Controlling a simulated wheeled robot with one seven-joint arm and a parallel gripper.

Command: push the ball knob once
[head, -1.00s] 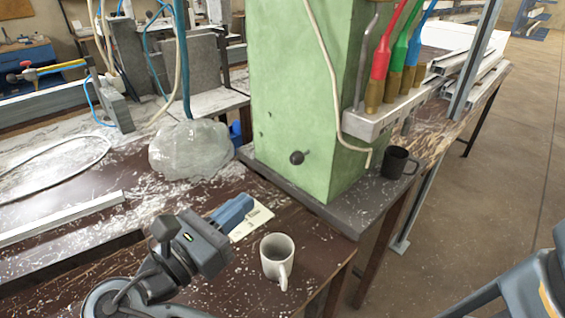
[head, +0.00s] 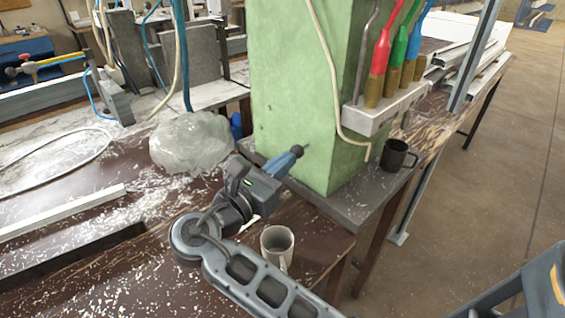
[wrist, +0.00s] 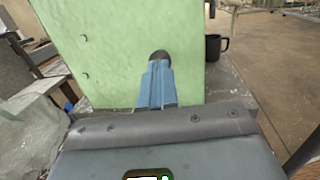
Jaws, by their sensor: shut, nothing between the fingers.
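The ball knob is a small dark ball on the near face of the green column (head: 290,80). In the head view only a dark bit of the knob (head: 306,147) shows past my fingertips. In the wrist view the top of the knob (wrist: 159,55) shows just beyond the blue fingers. My gripper (head: 297,151) is shut and empty, pointing at the knob; it also shows in the wrist view (wrist: 157,67). The fingertips overlap the knob in both views, at or very near it. I cannot tell whether they touch.
A white mug (head: 277,246) stands on the dark bench under my arm. A black mug (head: 396,157) stands on the slab right of the column. A cloudy plastic bag (head: 190,142) lies to the left.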

